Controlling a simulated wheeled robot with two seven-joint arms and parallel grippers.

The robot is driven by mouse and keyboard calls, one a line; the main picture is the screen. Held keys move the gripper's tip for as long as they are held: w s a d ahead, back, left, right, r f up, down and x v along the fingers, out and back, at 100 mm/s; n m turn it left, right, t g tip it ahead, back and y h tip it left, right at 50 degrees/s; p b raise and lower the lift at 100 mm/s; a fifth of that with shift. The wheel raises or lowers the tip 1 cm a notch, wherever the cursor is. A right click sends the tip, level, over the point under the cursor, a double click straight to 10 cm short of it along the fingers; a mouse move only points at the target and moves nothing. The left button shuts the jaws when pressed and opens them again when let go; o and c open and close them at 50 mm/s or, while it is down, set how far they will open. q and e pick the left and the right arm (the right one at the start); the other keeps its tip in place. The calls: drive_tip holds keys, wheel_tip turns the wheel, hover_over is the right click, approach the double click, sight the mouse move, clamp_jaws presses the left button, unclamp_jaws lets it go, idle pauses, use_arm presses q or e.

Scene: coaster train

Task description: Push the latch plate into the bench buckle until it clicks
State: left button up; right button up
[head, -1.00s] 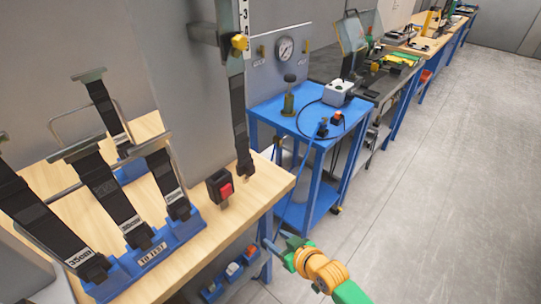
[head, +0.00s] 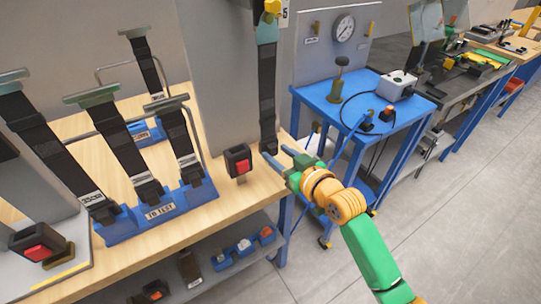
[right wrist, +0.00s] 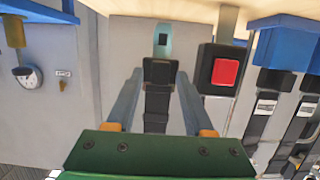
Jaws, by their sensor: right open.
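The latch plate hangs at the lower end of a black strap (head: 267,90) at the bench's right end. In the right wrist view its pale metal tongue (right wrist: 163,28) with a dark slot extends from a black grip (right wrist: 158,70). The bench buckle (head: 238,160), black with a red button, stands upright on the bench just left of the strap; it also shows in the right wrist view (right wrist: 222,70). My right gripper (head: 275,153) is open, its fingers on either side of the strap and grip, apparently not closed on them. My left gripper is not in view.
A blue rack (head: 160,212) of several strapped plates stands on the bench (head: 215,195). Another red-button buckle (head: 38,243) sits at far left. A grey panel (head: 215,80) rises behind the buckle. A blue cart (head: 360,110) with a gauge panel stands right.

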drive_tip(key=shift+w+a, duration=0.25)
idle(0.3)
clamp_jaws()
